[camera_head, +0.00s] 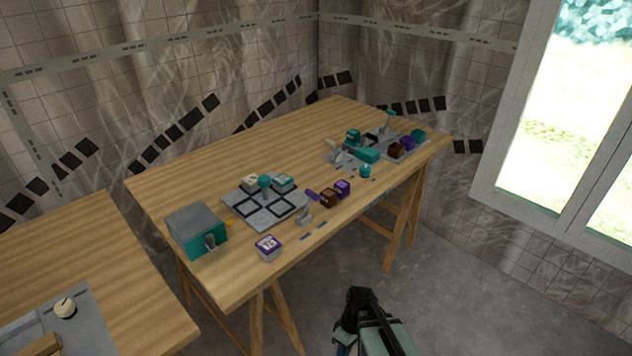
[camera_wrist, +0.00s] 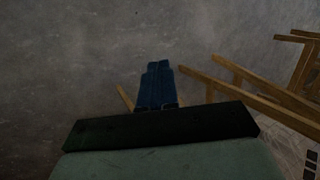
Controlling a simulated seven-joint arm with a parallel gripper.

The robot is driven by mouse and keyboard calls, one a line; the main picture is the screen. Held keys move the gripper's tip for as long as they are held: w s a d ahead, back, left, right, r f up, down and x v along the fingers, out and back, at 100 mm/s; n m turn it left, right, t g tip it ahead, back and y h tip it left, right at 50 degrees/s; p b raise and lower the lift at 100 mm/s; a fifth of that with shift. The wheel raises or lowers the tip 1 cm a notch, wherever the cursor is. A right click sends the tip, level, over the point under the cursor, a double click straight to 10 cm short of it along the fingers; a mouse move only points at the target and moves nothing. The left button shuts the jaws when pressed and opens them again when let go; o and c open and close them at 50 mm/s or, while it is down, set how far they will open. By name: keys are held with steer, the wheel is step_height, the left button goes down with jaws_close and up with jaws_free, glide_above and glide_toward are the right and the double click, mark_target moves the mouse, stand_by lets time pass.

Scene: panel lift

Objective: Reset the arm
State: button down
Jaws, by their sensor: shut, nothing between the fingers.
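My gripper (camera_head: 361,296) is at the bottom of the head view, over the floor in front of the long wooden table (camera_head: 170,180). It is apart from the table and everything on it. In the wrist view, the blue fingers (camera_wrist: 157,86) lie together with nothing between them. The wrist camera faces the grey floor (camera_wrist: 80,50) and wooden table legs (camera_wrist: 240,72). The gripper's far side is hidden.
On the table are a grey and teal box (camera_head: 197,231), a grey tray with square slots (camera_head: 243,213), several small coloured blocks and a grey stand (camera_head: 345,154). A second table (camera_head: 95,230) is at lower left. A window is at right. The floor around my gripper looks clear.

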steer(key=s+d+f+m+g, duration=0.1)
steer(key=s+d+f+m, duration=0.2)
steer(key=s, duration=0.3)
steer(key=s+d+f+m+h, duration=0.1)
steer(key=s+d+f+m, duration=0.2)
steer(key=s+f, duration=0.2)
steer(key=s+d+f+m+g+h, duration=0.1)
steer(key=s+d+f+m, duration=0.2)
steer(key=s, duration=0.6)
steer(key=shift+s+f+g, duration=0.15)
steer(key=shift+f+g, duration=0.15)
steer(key=shift+f, duration=0.6)
steer(key=shift+d, duration=0.1)
